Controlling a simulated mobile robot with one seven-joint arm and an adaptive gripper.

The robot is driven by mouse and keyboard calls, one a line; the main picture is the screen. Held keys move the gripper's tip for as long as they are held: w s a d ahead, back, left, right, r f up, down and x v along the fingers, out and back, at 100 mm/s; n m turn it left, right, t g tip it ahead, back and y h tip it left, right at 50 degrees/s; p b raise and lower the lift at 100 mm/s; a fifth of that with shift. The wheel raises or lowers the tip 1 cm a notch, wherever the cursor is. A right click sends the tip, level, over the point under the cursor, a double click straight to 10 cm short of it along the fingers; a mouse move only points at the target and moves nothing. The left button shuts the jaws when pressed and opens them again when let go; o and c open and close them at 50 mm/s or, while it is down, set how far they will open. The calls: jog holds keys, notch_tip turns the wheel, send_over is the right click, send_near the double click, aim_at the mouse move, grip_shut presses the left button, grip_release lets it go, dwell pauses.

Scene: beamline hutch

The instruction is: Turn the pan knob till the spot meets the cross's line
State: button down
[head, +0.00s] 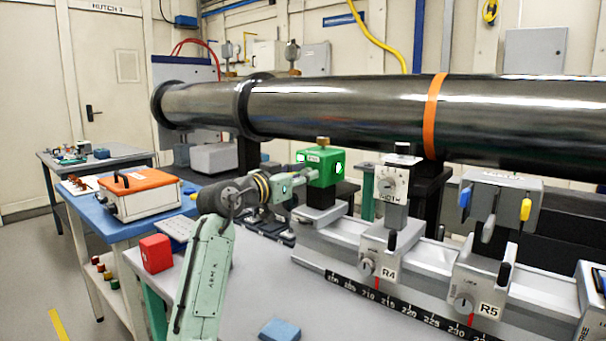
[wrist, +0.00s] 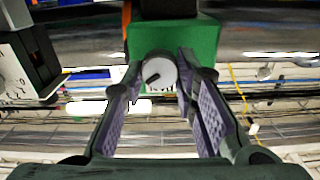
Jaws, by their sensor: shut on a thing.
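The green box (head: 325,168) sits on a grey mount on the rail and has a small brass knob on top. In the wrist view the green box (wrist: 205,42) carries a round pale knob (wrist: 158,71) with a dark pointer mark slanting on its face. My gripper (wrist: 158,84) has its two ridged fingers on either side of this knob and is shut on it. In the head view my gripper (head: 297,184) reaches the left side of the green box, and the knob is hidden there. I cannot make out the spot or the cross in either view.
Mounts marked R4 (head: 388,271) and R5 (head: 489,309) stand right along the scaled rail. A large dark pipe (head: 330,112) runs behind. A red block (head: 156,254) and a blue block (head: 280,329) lie on the grey table. An orange-topped case (head: 138,192) stands left.

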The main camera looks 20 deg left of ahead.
jog(key=shift+d+r+n+p, duration=0.15)
jog(key=shift+n+p, duration=0.45)
jog(key=shift+n, duration=0.4)
jog(key=shift+a+f+n, duration=0.2)
jog(key=shift+n, duration=0.4)
jog(key=c, duration=1.3)
grip_release()
jog(key=shift+s, duration=0.1)
jog(key=v, duration=1.1)
jog(key=shift+s+a, duration=0.15)
jog(key=shift+s, duration=0.25)
